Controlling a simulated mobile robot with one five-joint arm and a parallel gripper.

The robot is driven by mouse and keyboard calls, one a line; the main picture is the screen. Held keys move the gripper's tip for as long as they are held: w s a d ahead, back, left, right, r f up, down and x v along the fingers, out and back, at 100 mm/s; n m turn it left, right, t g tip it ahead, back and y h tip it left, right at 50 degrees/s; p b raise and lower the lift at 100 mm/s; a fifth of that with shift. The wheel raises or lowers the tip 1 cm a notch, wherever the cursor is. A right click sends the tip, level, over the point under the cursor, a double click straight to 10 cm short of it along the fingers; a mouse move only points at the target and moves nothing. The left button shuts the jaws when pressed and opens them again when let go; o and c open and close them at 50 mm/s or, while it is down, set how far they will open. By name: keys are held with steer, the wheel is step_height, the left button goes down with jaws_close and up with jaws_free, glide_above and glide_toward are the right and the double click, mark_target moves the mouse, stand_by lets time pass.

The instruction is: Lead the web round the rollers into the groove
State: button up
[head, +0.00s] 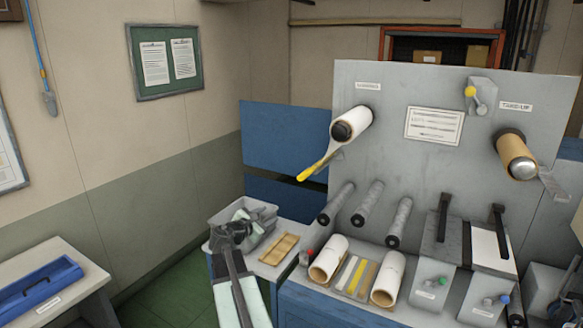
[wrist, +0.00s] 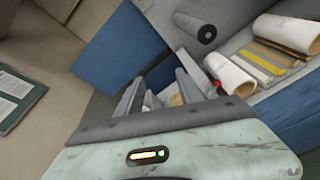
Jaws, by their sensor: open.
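The white web roll (head: 357,121) sits on the upper left spindle of the grey panel. A short web end with a yellow tip (head: 313,170) hangs from it, down to the left. Below are three grey rollers: left (head: 337,203), middle (head: 368,203) and right (head: 400,222). One roller end (wrist: 206,33) shows in the wrist view. The brown take-up core (head: 513,152) is at the upper right; I cannot make out a groove on it. My gripper (head: 238,226) is open, in front of the grey bin, well below and left of the yellow tip. Its fingers (wrist: 160,92) show no web between them.
A grey bin (head: 216,216) and tan tray (head: 279,249) stand on the left of the blue bench. Two white rolls (head: 328,260) (head: 388,279) flank yellow strips (head: 356,275). Black-handled units (head: 443,240) stand at right. A side table (head: 50,259) holds a blue toolbox (head: 38,284).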

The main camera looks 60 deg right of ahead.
mark_target(299, 179)
steer(key=s+d+r+n+h+p, duration=0.2)
steer(key=s+d+r+n, duration=0.3)
steer(key=d+r, duration=0.3)
steer(key=shift+d+r+n+h, duration=0.2)
steer(key=shift+r+n+h, duration=0.1)
steer(key=shift+r, duration=0.5)
steer(key=shift+d, duration=0.15)
steer(key=shift+w+d, duration=0.2)
steer(key=shift+d, duration=2.15)
steer(key=shift+w+d, duration=0.15)
steer(key=shift+d, duration=2.2)
jaws_close()
steer(key=shift+a, duration=0.1)
